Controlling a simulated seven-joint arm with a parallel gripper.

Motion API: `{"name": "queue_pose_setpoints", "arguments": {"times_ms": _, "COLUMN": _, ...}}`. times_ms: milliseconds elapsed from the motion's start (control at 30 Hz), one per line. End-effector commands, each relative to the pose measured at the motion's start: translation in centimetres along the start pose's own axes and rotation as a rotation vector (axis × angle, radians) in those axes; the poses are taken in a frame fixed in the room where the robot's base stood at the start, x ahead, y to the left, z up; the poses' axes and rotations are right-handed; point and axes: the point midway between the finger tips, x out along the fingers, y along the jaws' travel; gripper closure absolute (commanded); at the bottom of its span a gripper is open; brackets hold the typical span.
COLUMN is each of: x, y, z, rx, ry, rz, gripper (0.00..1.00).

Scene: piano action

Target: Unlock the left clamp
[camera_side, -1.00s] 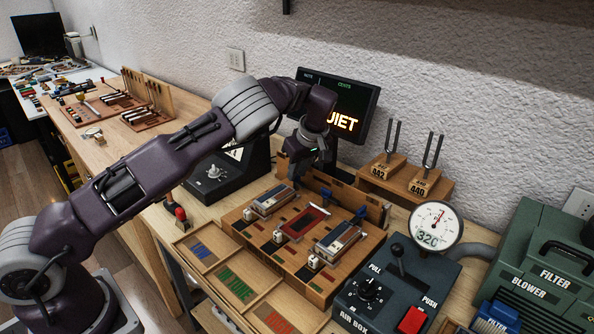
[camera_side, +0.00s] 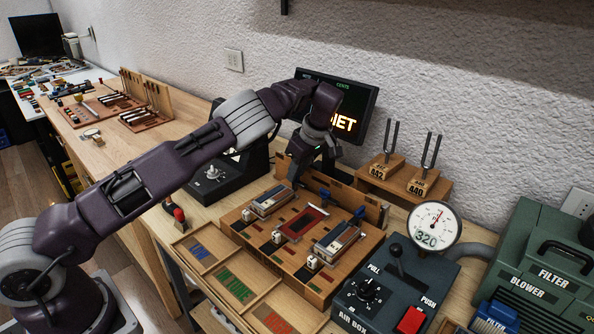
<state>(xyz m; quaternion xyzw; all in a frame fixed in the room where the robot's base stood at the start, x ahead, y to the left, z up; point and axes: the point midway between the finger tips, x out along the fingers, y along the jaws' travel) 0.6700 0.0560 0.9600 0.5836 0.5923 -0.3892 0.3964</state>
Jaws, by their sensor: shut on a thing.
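A wooden bench block (camera_side: 251,232) holds a left reed plate with a blue-grey top (camera_side: 270,200), a red-framed middle plate (camera_side: 305,223) and a right reed plate (camera_side: 338,238). Blue clamp levers show at the back of the middle plate (camera_side: 325,194) and the right plate (camera_side: 359,212). My gripper (camera_side: 294,182) points down at the back end of the left plate, its fingers shut on the left clamp. The fingers hide nearly all of that clamp, so its lever's position cannot be told.
An air box (camera_side: 350,318) with a lever, a red button and a round gauge (camera_side: 435,226) stands right of the block. The display (camera_side: 360,98) and tuning forks on a wooden stand (camera_side: 404,186) are close behind. Parts trays (camera_side: 233,285) lie in front.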

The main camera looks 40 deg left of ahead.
Motion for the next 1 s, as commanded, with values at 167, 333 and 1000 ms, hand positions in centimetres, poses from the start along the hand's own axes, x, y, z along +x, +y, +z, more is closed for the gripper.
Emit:
{"name": "queue_pose_setpoints", "arguments": {"times_ms": 167, "x": 0.2, "y": -0.1, "z": 0.0, "rx": 0.000, "ry": 0.000, "rz": -0.004, "gripper": 0.61}}
{"name": "queue_pose_setpoints", "arguments": {"times_ms": 333, "x": 0.1, "y": -0.1, "z": 0.0, "rx": 0.001, "ry": 0.000, "rz": -0.002, "gripper": 0.61}}
{"name": "queue_pose_setpoints", "arguments": {"times_ms": 1000, "x": -7.0, "y": -0.1, "z": 0.0, "rx": 0.000, "ry": 0.000, "rz": -0.003, "gripper": 0.61}}
